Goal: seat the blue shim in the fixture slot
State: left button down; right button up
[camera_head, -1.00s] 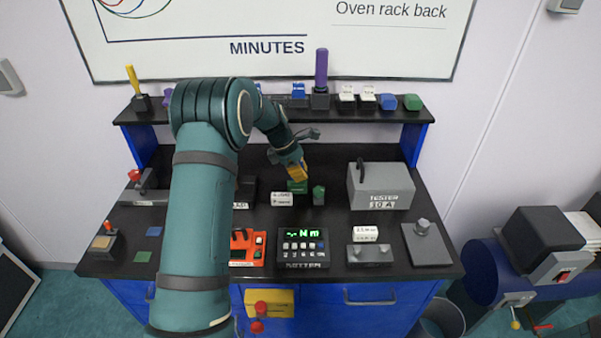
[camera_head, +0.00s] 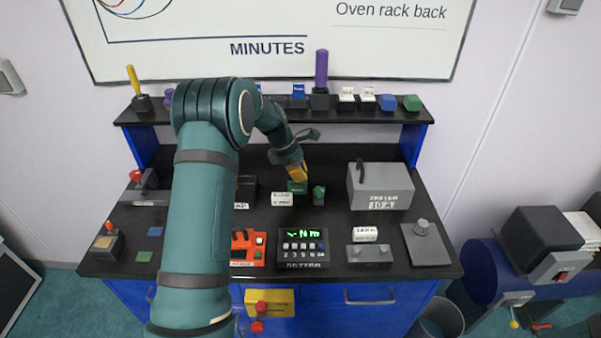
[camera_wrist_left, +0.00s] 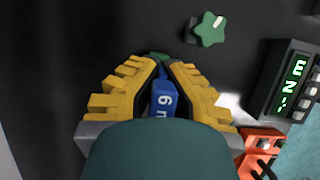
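My left gripper (camera_head: 299,176) has yellow fingers and points down just behind and above a small green block (camera_head: 297,187) on the bench. In the left wrist view, the gripper (camera_wrist_left: 163,68) is closed around a blue shim (camera_wrist_left: 163,101) marked with a 6. The shim's lower end is hidden between the fingertips. A sliver of green (camera_wrist_left: 155,56) shows just beyond the tips. I cannot make out a slot or tell whether the shim touches the green piece. My right gripper is not in view.
A green star knob (camera_head: 319,194) stands close right of the gripper. White labels (camera_head: 282,199), a keypad display (camera_head: 303,248) and a red device (camera_head: 247,248) lie nearer the front. A grey tester box (camera_head: 380,187) stands to the right. The shelf (camera_head: 230,115) runs behind.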

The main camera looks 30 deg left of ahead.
pick_arm(q)
jog(key=shift+f, duration=1.15)
dwell(1.1)
jog(key=c, duration=1.1)
grip_release()
jog(key=shift+o, duration=0.2)
jog(key=v, duration=1.2)
jog(key=shift+d, duration=0.1)
